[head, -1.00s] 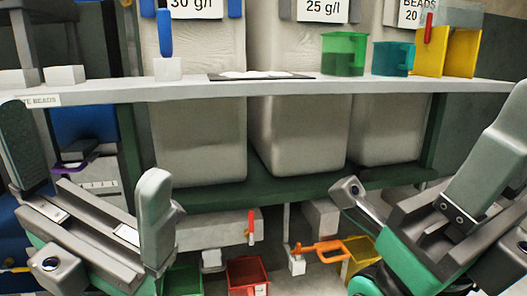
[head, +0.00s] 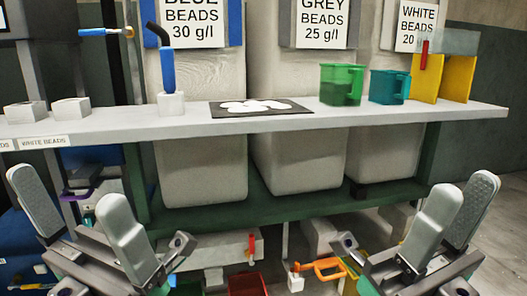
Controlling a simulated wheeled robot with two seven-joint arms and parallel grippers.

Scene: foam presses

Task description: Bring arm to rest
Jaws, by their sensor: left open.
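My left gripper (head: 66,190) is at the lower left of the head view, its two grey fingers wide apart with nothing between them. My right gripper (head: 464,187) is at the lower right, its fingers apart and pointing up, with nothing seen between them. Both grippers are in front of and below the white shelf (head: 300,122) in the picture, and neither seems to touch anything.
On the shelf are a blue-handled tool (head: 167,68) in a white block, a dark mat (head: 219,110) with white pieces, a green jug (head: 341,84), a teal jug (head: 389,86) and a yellow holder (head: 459,79). Large bead bins (head: 299,160) stand behind. Red and orange-handled items are below.

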